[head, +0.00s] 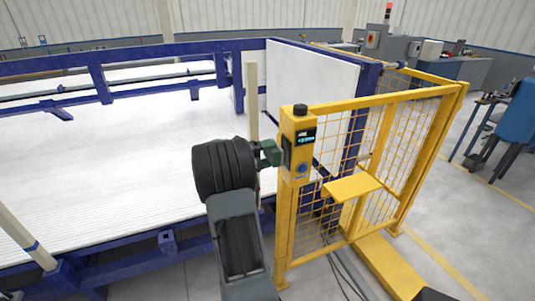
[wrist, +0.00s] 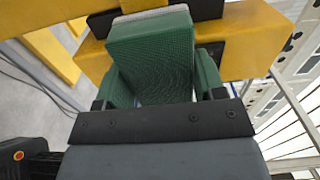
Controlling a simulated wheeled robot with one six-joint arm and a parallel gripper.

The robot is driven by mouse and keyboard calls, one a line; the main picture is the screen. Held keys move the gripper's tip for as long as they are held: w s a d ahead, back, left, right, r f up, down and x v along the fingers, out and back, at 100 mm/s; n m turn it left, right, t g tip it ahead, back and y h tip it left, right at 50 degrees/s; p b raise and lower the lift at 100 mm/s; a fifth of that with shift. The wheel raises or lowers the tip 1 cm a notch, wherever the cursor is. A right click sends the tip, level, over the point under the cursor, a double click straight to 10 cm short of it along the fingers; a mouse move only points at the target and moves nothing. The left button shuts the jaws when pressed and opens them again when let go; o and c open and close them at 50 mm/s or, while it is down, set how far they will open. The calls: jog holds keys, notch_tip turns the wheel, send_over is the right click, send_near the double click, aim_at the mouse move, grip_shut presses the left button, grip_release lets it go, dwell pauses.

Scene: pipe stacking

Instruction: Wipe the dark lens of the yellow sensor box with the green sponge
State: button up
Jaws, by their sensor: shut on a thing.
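The yellow sensor box (head: 299,122) stands on top of a yellow fence post, with a small display and a blue button on one face. A dark patch, seemingly the lens (head: 286,156), shows on its left side; most of it is hidden. My gripper (head: 268,154) is shut on the green sponge (wrist: 150,55), beside that side. In the wrist view the sponge sits between my two fingers, and its pale far end is against or very close to a dark part of the yellow box (wrist: 250,45). I cannot tell whether they touch.
A yellow mesh fence (head: 400,140) with a small yellow shelf (head: 352,187) stands right of the box. A pale upright post (head: 252,100) rises just behind my gripper. A blue-framed bed (head: 120,130) with a white ribbed surface fills the left.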

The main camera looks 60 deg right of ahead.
aim_at(272, 159)
jog(key=shift+s+d, duration=0.25)
jog(key=shift+d, duration=0.1)
jog(key=shift+p, duration=0.3)
jog(key=shift+s+a+r+p, duration=0.15)
jog(key=shift+s+a+p, duration=0.55)
jog(key=shift+s, duration=0.15)
jog(key=shift+s+a+p, duration=0.35)
jog(key=shift+s+a, duration=0.1)
jog(key=shift+s, duration=0.15)
jog(key=shift+s+a+p, duration=0.5)
jog(key=shift+s+p, duration=0.1)
jog(key=shift+s, duration=0.15)
jog(key=shift+s+a+p, duration=0.45)
jog(key=shift+s+p, duration=0.15)
jog(key=shift+s, duration=0.1)
